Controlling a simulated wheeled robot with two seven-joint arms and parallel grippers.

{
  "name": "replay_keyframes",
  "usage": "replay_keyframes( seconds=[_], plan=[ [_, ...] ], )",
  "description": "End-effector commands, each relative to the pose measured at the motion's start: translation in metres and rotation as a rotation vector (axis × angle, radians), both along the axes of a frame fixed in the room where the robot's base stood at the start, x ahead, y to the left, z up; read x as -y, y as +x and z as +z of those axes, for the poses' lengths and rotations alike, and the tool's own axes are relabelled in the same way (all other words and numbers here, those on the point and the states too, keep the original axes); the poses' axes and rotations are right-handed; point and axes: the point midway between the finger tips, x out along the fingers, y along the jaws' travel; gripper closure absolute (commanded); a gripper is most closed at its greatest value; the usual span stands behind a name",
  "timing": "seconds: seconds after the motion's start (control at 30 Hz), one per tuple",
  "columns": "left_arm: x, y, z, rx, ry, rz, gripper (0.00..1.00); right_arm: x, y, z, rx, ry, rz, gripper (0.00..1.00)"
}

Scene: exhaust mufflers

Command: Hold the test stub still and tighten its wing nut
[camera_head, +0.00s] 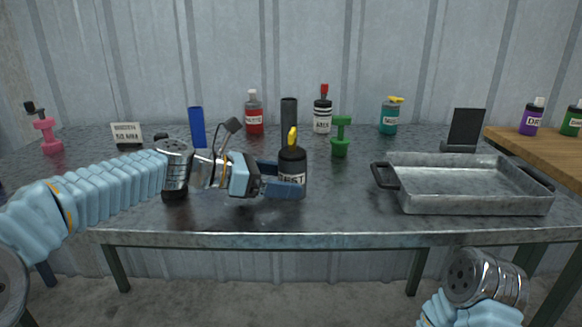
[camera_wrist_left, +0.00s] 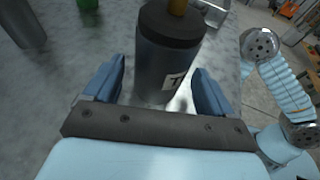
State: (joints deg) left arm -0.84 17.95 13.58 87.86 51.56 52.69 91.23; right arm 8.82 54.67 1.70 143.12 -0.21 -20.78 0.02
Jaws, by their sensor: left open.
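The test stub (camera_head: 292,160) is a dark upright cylinder with a white label reading TEST, near the middle of the table. Its yellow wing nut (camera_head: 292,137) sits on top; in the left wrist view only the lower part of the wing nut (camera_wrist_left: 177,6) shows at the top edge. My left gripper (camera_head: 284,179) is open, with its blue fingers on either side of the stub. In the left wrist view the stub (camera_wrist_left: 165,60) stands between the two fingers, with gaps to both. My right arm shows at the bottom right, but its gripper is out of sight.
A metal tray (camera_head: 470,209) lies to the right. Behind the stub stand a dark cylinder (camera_head: 289,112), a red bottle (camera_head: 254,118), a black-and-white bottle (camera_head: 322,117) and a green object (camera_head: 340,137). A blue cylinder (camera_head: 197,127) stands behind my left arm. The table between stub and tray is clear.

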Motion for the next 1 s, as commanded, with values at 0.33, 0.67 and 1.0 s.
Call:
replay_keyframes(
  seconds=[0.33, 0.67, 1.0],
  plan=[
    [0.0131, 0.0043, -0.0045, 0.0, 0.0, 0.001, 0.16, -0.0003, 0.0001, 0.004, 0.001, 0.001, 0.001, 0.05],
    [0.0127, 0.0042, -0.0045, 0.0, 0.0, 0.001, 0.43, -0.0002, 0.0001, 0.0038, 0.001, 0.001, 0.001, 0.05],
    [0.0126, 0.0042, -0.0044, 0.0, 0.0, 0.001, 0.53, -0.0002, 0.0, 0.0038, 0.0, 0.001, 0.001, 0.05]
  ],
)
